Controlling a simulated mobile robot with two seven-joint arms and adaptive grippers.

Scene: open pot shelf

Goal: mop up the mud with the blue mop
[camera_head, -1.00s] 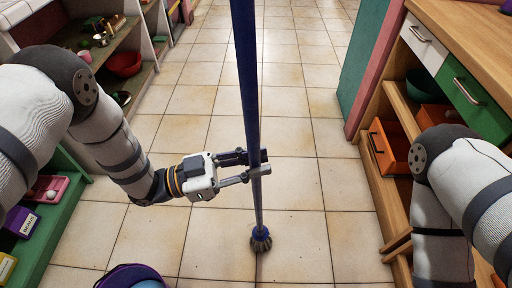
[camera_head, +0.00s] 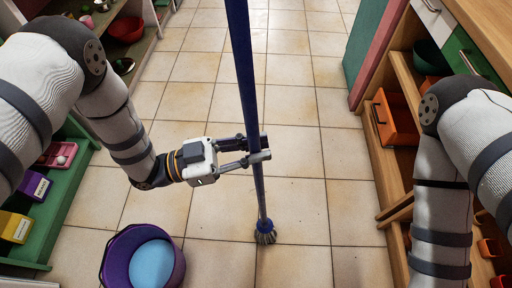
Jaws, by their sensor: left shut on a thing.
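The blue mop (camera_head: 247,100) stands nearly upright in the middle of the head view, its long handle running out of the top edge. Its grey bristle head (camera_head: 265,236) is at or close to the tiled floor. My left gripper (camera_head: 262,150) is shut on the lower part of the mop handle. My right arm shows at the right, but its gripper is out of view. No distinct mud patch shows; the tiles have only faint brownish staining and small dark specks.
A purple bucket (camera_head: 113,240) with light-blue contents stands on the floor at the lower left. Green shelving (camera_head: 72,200) with boxes lines the left. A wooden unit (camera_head: 402,70) with an orange bin (camera_head: 394,117) lines the right.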

